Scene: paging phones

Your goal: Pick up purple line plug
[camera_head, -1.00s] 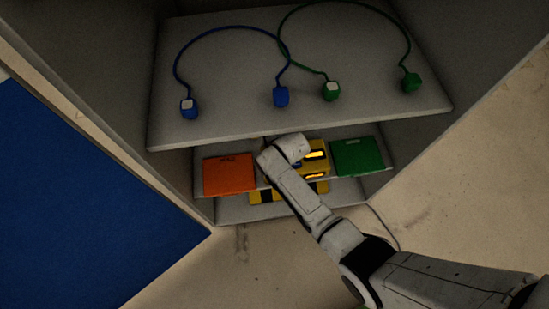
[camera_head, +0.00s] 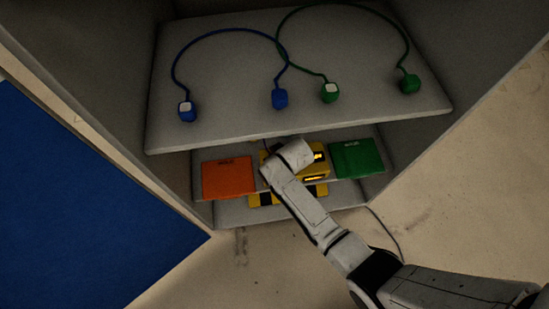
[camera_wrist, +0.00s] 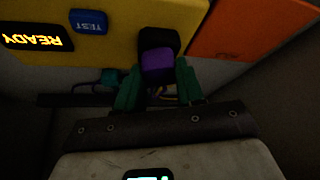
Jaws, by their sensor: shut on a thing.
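The purple line plug (camera_wrist: 158,64) shows in the wrist view, with a purple face and a dark upper part against the lower edge of a yellow box (camera_wrist: 105,28). My gripper (camera_wrist: 158,84) has its two green fingers on either side of the plug and is shut on it. In the head view my arm covers the gripper and the plug, and the yellow box (camera_head: 316,168) shows only in part.
An orange box (camera_head: 229,178) and a green box (camera_head: 358,158) flank the yellow one on the middle shelf. On the upper shelf (camera_head: 222,66) lie a blue cord (camera_head: 280,98) and a green cord (camera_head: 330,92) with plugs. A blue TEST button (camera_wrist: 88,22) and READY display (camera_wrist: 32,40) are close by.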

